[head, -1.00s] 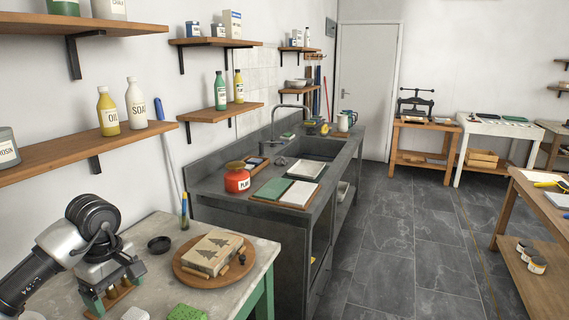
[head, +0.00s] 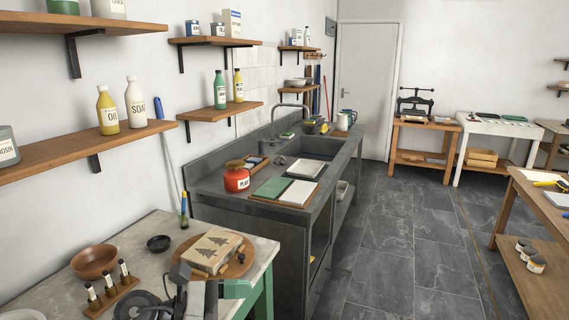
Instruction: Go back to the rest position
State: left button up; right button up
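My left gripper (head: 236,289) is at the bottom of the head view, over the front part of the worktable (head: 140,238). My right gripper is not in view.
A sink counter (head: 235,208) stands beyond.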

pick_arm(q)
jog(key=a+r+n+t+y, duration=0.1)
jog(key=a+r+n+t, duration=0.1)
jog(key=n+t, duration=0.75)
jog(key=a+r+n+t+y, duration=0.15)
jog(key=n+t, duration=0.45)
jog(key=n, duration=0.6)
jog(key=s+a+f+n+y, duration=0.2)
jog(key=a+f+n+y, duration=0.65)
jog(key=n+y, duration=0.65)
jog(key=s+a+f+n+g+h, duration=0.1)
jog(key=s+f+n+g, duration=0.65)
jog(key=s, duration=0.35)
jog(key=s+f+n+g+h, duration=0.1)
jog(key=s+f+n+g, duration=0.5)
jog(key=s+f+g, duration=0.4)
notch_tip(320, 180, down, 31)
jog(key=s+t+b, duration=0.1)
jog(key=s+b, duration=0.1)
jog(key=b, duration=0.2)
jog(key=s+a+f+g+b, duration=0.1)
jog(key=s+a+f+b, duration=0.2)
jog(key=s+f, duration=1.2)
notch_tip(320, 180, down, 2)
jog(key=shift+s+f+y, duration=0.15)
jog(key=shift+s+y, duration=0.2)
